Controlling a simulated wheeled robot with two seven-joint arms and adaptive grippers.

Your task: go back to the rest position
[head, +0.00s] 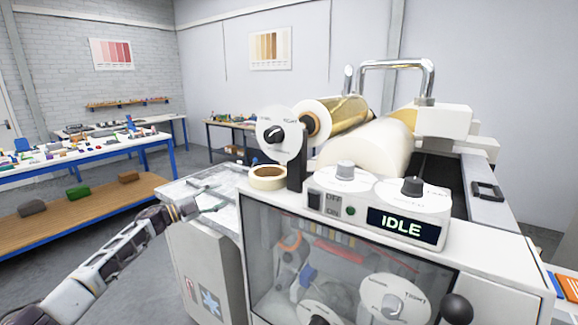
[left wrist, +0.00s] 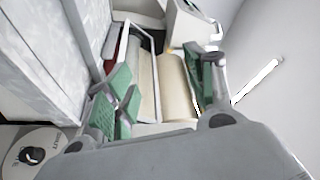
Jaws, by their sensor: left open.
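My left arm comes in from the lower left in the head view. Its gripper (head: 205,203) is at the light grey side table (head: 222,183) left of the machine; I cannot tell whether it touches the surface. In the left wrist view the two green-padded fingers (left wrist: 160,75) stand apart with nothing held between them. Behind them are a pale roll (left wrist: 176,85) and a white frame. My right gripper is in neither view.
The white machine (head: 340,205) with an "IDLE" display (head: 401,228), knobs and gold foil roll (head: 348,113) fills the right. A tape roll (head: 268,178) lies on its top. A cluttered workbench (head: 80,153) stands at the left.

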